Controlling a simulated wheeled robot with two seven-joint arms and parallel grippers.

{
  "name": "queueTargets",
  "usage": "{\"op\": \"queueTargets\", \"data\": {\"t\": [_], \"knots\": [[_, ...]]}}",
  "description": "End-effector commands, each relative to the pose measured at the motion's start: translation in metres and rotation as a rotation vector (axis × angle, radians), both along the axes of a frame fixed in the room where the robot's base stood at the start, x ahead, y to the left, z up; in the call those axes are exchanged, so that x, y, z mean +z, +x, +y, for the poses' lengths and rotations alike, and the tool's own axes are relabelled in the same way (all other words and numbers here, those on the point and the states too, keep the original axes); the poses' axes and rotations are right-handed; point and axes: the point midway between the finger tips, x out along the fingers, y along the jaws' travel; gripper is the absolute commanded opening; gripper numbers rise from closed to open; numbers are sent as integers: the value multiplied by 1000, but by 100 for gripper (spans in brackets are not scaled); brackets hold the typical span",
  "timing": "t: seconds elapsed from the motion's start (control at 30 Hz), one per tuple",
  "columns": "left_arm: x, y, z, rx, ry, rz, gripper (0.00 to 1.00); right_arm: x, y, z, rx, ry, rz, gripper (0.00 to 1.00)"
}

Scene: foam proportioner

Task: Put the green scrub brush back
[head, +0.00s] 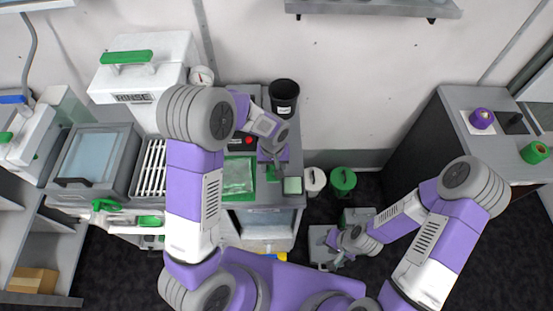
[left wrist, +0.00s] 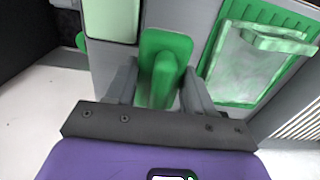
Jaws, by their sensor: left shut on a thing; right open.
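The green scrub brush (left wrist: 166,50) is between the two fingers of my left gripper (left wrist: 158,92) in the left wrist view, with a flat green head and an upright grip. My left gripper (head: 272,165) is shut on it above the grey counter. In the head view only a small green part of the brush (head: 271,174) shows beside the green tray; the arm hides the rest. I cannot tell whether the brush touches the counter. My right gripper (head: 336,258) is open, low at the right, near grey boxes.
A green tray (left wrist: 247,98) with a clear-looking item lies beside the brush; the head view shows it too (head: 225,195). A pale green block (head: 292,185) is at the counter's right edge. A black bin (head: 284,97) stands behind. White and green canisters (head: 343,180) are right of the counter.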

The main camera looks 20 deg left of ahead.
Motion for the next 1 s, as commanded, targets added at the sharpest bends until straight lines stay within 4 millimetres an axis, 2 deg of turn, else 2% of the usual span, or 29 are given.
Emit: {"op": "queueTargets", "data": {"t": [0.17, 0.43, 0.87, 0.9, 1.0], "knots": [[-6, 12, 0, 0, 1, 1, 24, 0, 0, 0, 0, 0, 0, 43], [-27, 39, 1, 0, 0, 1, 24, 0, 0, 0, 0, 0, -1, 43], [-33, 40, 0, -1, 0, 0, 24, -5, 0, 0, 0, 0, -1, 43], [-32, 40, 1, -1, 0, 1, 58, -3, 0, 0, 0, 0, -1, 43], [-31, 40, 1, -1, 0, 1, 74, -3, 0, 0, 0, 0, -1, 43]]}}
